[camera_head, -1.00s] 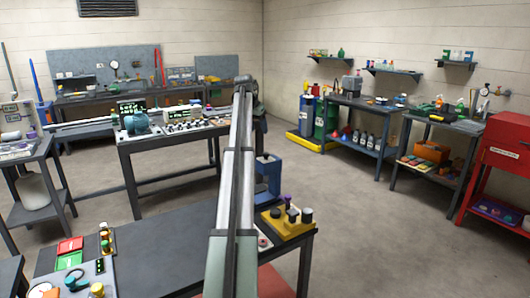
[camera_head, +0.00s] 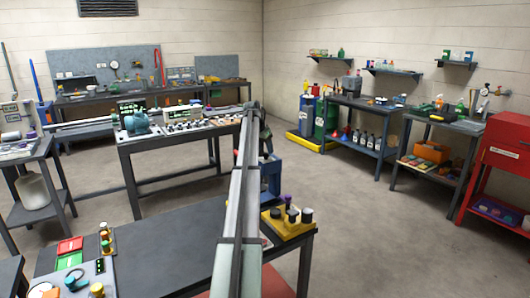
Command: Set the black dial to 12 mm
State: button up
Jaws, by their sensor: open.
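A yellow block (camera_head: 288,231) sits at the right end of the near dark bench and carries several dark knobs and a purple-topped one. The rightmost black knob (camera_head: 306,215) stands upright on it. I cannot tell whether one of these is the black dial, and no mm scale is readable. My long grey arm reaches from the bottom middle toward the back and bends down at its far end, left of and beyond the yellow block. My gripper cannot be made out; the arm's far end hides that spot.
A blue stand (camera_head: 271,176) is just behind the yellow block. A panel with knobs and a teal ring (camera_head: 75,281) lies at the near bench's left end. The near bench's middle (camera_head: 165,240) is clear. A middle bench (camera_head: 170,137) holds instruments. A red cabinet (camera_head: 503,150) stands right.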

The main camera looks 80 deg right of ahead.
jog(key=shift+x, duration=1.15)
